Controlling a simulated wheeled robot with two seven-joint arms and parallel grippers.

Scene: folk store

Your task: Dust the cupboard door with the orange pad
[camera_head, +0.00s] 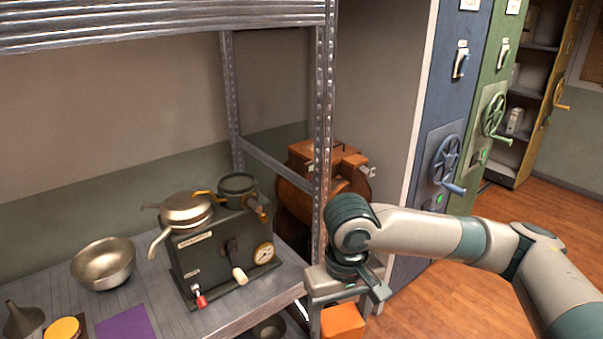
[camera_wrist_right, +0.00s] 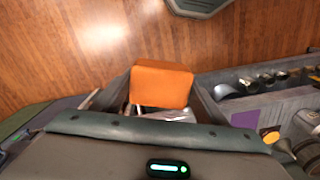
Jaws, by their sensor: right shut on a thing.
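My right gripper (camera_head: 343,306) hangs in front of the metal rack, at the lower middle of the head view. It is shut on the orange pad (camera_head: 343,322), which sticks out below the fingers. In the right wrist view the pad (camera_wrist_right: 160,84) shows as an orange block between the two fingers, above the wooden floor. Tall cupboard doors with handwheels stand at the right, one blue (camera_head: 455,100) and one green (camera_head: 497,85); I cannot tell which is the task's door. The pad is apart from both. My left gripper is in neither view.
The rack shelf (camera_head: 235,318) holds a dark machine with a gauge (camera_head: 225,260), a metal bowl (camera_head: 103,263), a funnel (camera_head: 22,318), a round yellow pad (camera_head: 63,329) and a purple cloth (camera_head: 127,323). A rack post (camera_head: 322,130) stands behind my gripper. Wooden floor (camera_head: 450,305) is clear at right.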

